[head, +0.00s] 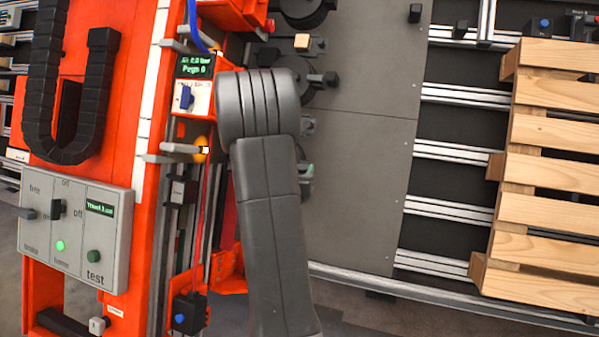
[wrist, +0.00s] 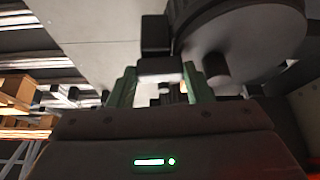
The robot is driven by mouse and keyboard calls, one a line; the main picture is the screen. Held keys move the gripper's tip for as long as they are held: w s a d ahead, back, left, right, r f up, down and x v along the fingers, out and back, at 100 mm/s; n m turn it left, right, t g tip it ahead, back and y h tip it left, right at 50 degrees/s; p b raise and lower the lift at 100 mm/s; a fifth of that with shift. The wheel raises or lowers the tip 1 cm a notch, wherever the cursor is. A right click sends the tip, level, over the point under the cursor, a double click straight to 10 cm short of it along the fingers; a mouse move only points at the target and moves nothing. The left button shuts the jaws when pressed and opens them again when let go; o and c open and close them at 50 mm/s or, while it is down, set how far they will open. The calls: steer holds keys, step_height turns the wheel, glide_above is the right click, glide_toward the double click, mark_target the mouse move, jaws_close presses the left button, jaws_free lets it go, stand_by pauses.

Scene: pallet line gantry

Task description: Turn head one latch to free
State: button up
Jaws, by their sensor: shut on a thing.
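My gripper (wrist: 160,76) shows in the wrist view with its two green fingers on either side of a small dark block, the latch (wrist: 159,66). The fingers are shut on it. Just above and to the right is a big dark round head (wrist: 243,40) with a short peg below it. In the head view my grey arm hides most of my gripper; only a bit of green (head: 309,170) shows at its right edge. A round dark head (head: 283,75) with a black knob (head: 326,80) is partly behind the arm. I cannot read which head is number one.
An orange gantry frame (head: 118,45) with a control panel (head: 75,228) stands on the left. A grey plate (head: 365,130) lies right of the arm, and a wooden pallet (head: 555,165) rests on rails at the far right.

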steer(key=n+y, duration=0.1)
steer(key=n, duration=0.1)
steer(key=n+y, duration=0.1)
steer(key=n, duration=0.2)
steer(key=n+y+b, duration=0.1)
steer(key=n+y, duration=0.1)
steer(key=n, duration=0.1)
steer(key=shift+d, duration=0.35)
steer(key=n+y, duration=0.1)
steer(key=n, duration=0.1)
steer(key=n+g+y, duration=0.1)
steer(key=n, duration=0.1)
steer(key=n+g, duration=0.1)
steer(key=n, duration=0.1)
steer(key=shift+d+r+y, duration=0.2)
steer(key=shift+r+y, duration=0.1)
steer(key=shift+y, duration=0.1)
steer(key=n, duration=0.2)
steer(key=n+g+p, duration=0.1)
steer(key=shift+r+n+g, duration=0.2)
steer(key=shift+n+g, duration=0.1)
steer(key=shift+n, duration=0.1)
steer(key=shift+w+n+g+y+p, duration=0.1)
steer(key=shift+n+g+y+p, duration=0.35)
steer(key=shift+n+p, duration=0.35)
steer(key=shift+n, duration=0.3)
steer(key=o, duration=0.7)
